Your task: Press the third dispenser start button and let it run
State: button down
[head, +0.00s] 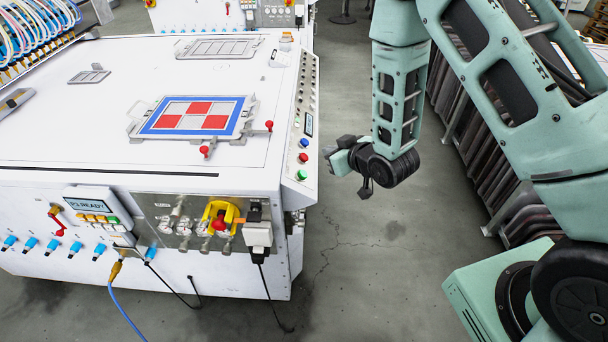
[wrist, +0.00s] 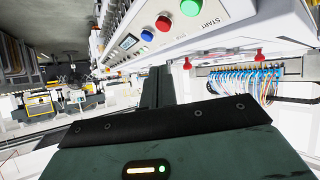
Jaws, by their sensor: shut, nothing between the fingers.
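The white machine (head: 250,165) has a sloped control strip on its right edge. On the strip, a blue button (head: 304,143) and a red button (head: 303,157) sit above a green button (head: 301,174). In the wrist view the green button (wrist: 191,8) is at the top edge, partly cut off, with a START label beside it. The red (wrist: 163,23) and blue (wrist: 147,35) buttons are to its left. My gripper (head: 329,153) is shut and empty, to the right of the strip and apart from it. A front display (head: 90,204) reads "P3 READY".
A plate with a red-and-white checked, blue-bordered field (head: 190,117) lies on the machine top, with red knobs (head: 205,151) beside it. Dark panels (head: 470,130) stand in a rack at the right. The grey floor between is clear. A cable (head: 270,295) hangs at the machine's front corner.

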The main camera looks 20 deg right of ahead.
aim_at(303, 175)
jog(key=a+f+b, duration=0.2)
jog(key=f, duration=0.1)
jog(key=w+a+f+b, duration=0.1)
jog(key=f, duration=0.1)
jog(key=shift+a+f, duration=0.1)
jog(key=shift+w+a+f+b, duration=0.15)
jog(key=shift+a+f+b, duration=0.3)
jog(key=shift+f+b, duration=0.05)
dwell(1.6)
jog(key=shift+a+f+b, duration=0.25)
jog(key=shift+f+b, duration=0.05)
jog(key=shift+b, duration=0.1)
